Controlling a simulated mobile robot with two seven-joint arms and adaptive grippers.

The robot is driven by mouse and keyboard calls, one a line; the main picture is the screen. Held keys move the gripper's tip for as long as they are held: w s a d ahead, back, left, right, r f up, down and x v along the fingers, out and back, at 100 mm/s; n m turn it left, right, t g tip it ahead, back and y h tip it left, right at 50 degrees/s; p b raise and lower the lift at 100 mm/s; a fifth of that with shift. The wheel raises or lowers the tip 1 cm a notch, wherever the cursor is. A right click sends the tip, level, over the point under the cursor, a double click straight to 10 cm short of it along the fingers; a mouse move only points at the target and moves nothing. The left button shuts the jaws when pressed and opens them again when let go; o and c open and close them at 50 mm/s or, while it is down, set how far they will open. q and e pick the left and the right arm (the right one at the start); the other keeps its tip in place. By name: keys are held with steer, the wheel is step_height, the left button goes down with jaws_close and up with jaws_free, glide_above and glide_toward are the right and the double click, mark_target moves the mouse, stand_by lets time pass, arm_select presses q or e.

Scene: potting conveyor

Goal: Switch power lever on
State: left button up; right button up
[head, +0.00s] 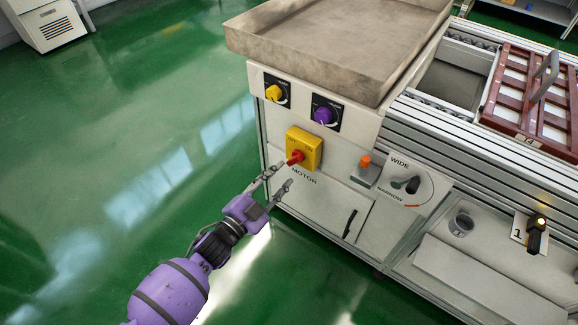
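A yellow switch box (311,145) with a red lever (295,157) is on the front panel of the machine, above the word MOTOR. The red lever points down and to the left. My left gripper (282,175) is just below and to the left of the lever. Its two fingers are spread with nothing between them. The upper fingertip is close to the lever's tip; I cannot tell whether they touch. My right gripper is not in view.
Above the box are a yellow knob (273,93) and a purple knob (323,115). To the right are an orange button (365,161), a WIDE/NARROW dial (411,185) and a black lever (535,237). A grey tray (290,52) overhangs the panel. Green floor at left is clear.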

arm_select(q)
steer(key=shift+v, duration=2.4)
